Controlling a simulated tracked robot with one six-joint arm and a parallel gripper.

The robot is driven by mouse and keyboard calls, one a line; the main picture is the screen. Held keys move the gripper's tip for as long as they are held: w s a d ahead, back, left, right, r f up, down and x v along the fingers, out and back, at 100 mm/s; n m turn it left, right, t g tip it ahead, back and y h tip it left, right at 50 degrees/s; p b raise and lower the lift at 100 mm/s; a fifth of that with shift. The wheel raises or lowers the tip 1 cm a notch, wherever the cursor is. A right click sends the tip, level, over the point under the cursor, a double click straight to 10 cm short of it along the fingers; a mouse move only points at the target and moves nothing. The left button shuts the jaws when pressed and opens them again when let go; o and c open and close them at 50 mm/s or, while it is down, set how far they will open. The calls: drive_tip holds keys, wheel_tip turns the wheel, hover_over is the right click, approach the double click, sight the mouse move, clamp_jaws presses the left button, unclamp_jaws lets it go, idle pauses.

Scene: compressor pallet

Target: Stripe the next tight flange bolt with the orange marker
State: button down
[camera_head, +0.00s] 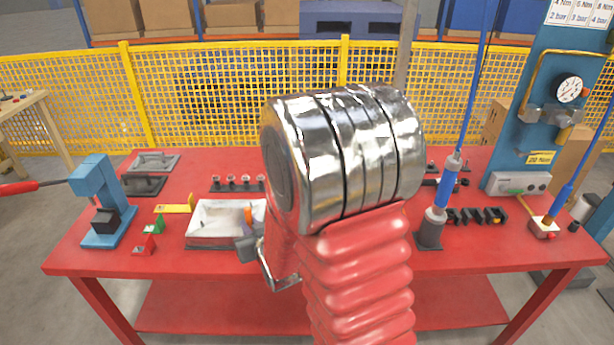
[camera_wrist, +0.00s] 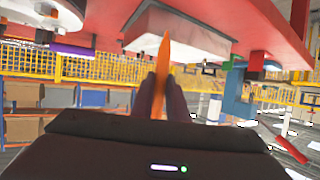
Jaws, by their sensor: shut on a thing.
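My gripper (camera_wrist: 161,85) is shut on the orange marker (camera_wrist: 163,62), which stands out between the two dark fingers in the wrist view. In the head view the orange marker (camera_head: 248,217) shows as a small sliver at the right end of the white-topped shallow tray (camera_head: 198,241), left of my arm. The wrist view is upside down and shows the same tray (camera_wrist: 180,40) close to the marker; I cannot tell whether they touch. A row of small upright bolt-like pieces (camera_head: 231,182) stands behind the tray. No flange bolt or stripe can be made out clearly; my arm hides the table's middle.
The red table (camera_head: 90,252) also holds a blue press (camera_head: 98,205) at left, a green block (camera_head: 154,224), a red block (camera_head: 144,246), and a blue-handled tool in a stand (camera_head: 430,232) at right. A blue gauge panel (camera_head: 538,95) rises at the right edge.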

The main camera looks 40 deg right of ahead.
drive_tip(key=s+d+r, duration=0.3)
drive_tip(key=s+d, duration=0.2)
drive_tip(key=d, duration=0.6)
drive_tip(key=s+d+r, duration=0.3)
drive_tip(key=s+d, duration=0.2)
drive_tip(key=d, duration=0.7)
